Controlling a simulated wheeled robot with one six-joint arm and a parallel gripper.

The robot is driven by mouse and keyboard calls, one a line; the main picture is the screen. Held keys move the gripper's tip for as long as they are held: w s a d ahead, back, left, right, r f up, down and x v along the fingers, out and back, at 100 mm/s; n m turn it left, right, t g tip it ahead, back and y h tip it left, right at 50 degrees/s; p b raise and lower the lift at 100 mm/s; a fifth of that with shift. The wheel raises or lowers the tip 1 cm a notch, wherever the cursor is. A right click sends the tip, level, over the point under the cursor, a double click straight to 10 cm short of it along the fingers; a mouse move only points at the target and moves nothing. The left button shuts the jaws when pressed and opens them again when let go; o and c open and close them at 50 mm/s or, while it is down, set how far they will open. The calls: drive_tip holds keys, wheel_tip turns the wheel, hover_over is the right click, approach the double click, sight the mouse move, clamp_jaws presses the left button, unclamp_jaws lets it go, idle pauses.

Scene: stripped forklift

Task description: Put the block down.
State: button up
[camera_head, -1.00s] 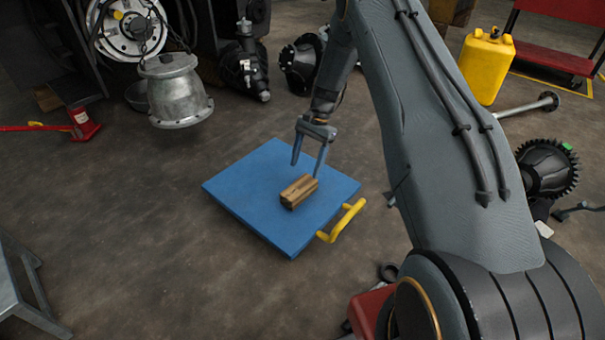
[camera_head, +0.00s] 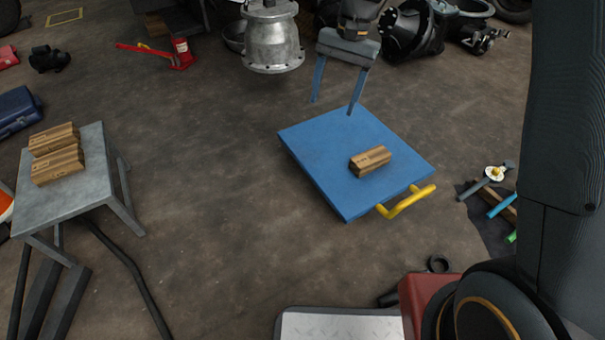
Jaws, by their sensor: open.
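A brown wooden block (camera_head: 370,160) lies on the blue platform (camera_head: 325,150), right of its middle, near the edge with the yellow handle (camera_head: 408,202). My gripper (camera_head: 332,108) is open and empty, with its two fingers pointing down. In the picture it is above and left of the block, apart from it, over the far part of the platform. Two more wooden blocks (camera_head: 57,165) lie side by side on a grey metal stand (camera_head: 95,185) at the left.
A metal bell-shaped housing (camera_head: 272,40) and dark machine parts (camera_head: 412,30) are at the back. A red jack (camera_head: 180,55) is at the back left. Tools (camera_head: 490,185) lie on a dark mat at the right. The floor between stand and platform is clear.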

drive_tip(key=s+a+r+n, duration=0.3)
drive_tip(key=s, duration=0.5)
drive_tip(key=s+a+r+n+t, duration=0.1)
drive_tip(key=s+a+r+n, duration=0.1)
drive_tip(key=s+r, duration=0.35)
drive_tip(key=s+a+r+n, duration=0.2)
drive_tip(key=s+a+n, duration=0.1)
drive_tip(key=s, duration=0.7)
drive_tip(key=s+d+n+t, duration=0.1)
drive_tip(key=s+d+n, duration=0.1)
drive_tip(key=s, duration=0.8)
drive_tip(key=shift+f+n+h, duration=0.15)
drive_tip(key=shift+n+h, duration=0.15)
drive_tip(key=shift+n, duration=0.5)
drive_tip(key=shift+d+r+m+p, duration=0.15)
drive_tip(key=shift+r+m+p, duration=0.15)
drive_tip(key=shift+r+p, duration=0.9)
drive_tip(key=shift+r+p, duration=0.4)
